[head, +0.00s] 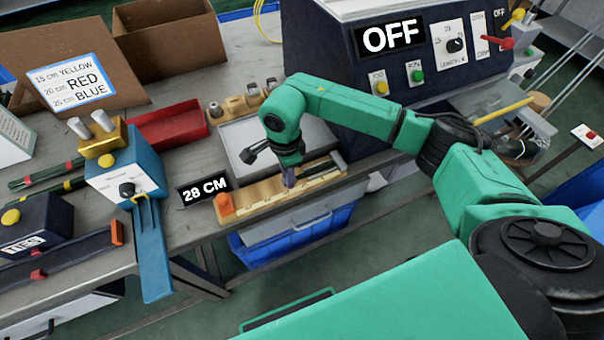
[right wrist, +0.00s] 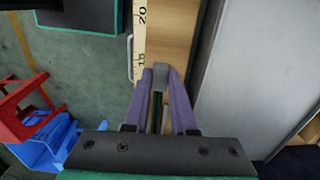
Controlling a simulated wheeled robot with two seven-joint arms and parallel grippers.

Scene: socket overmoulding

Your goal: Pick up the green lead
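My right gripper (head: 289,180) points down over the wooden measuring board (head: 265,197) at the bench's front edge. In the right wrist view its two purple fingers (right wrist: 160,76) stand either side of a small grey piece, with a thin dark green strip (right wrist: 157,108) running back from it between the fingers. The strip may be the green lead; I cannot tell whether the fingers grip it or the grey piece. The fingers hide this spot in the head view. My left gripper is out of view.
A "28 CM" display (head: 203,190) stands left of the board, and a grey tray (head: 238,135) lies behind it. A blue bin (head: 300,238) is below the edge. A dark machine reading OFF (head: 388,38) rises behind. A blue device (head: 125,175) stands left.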

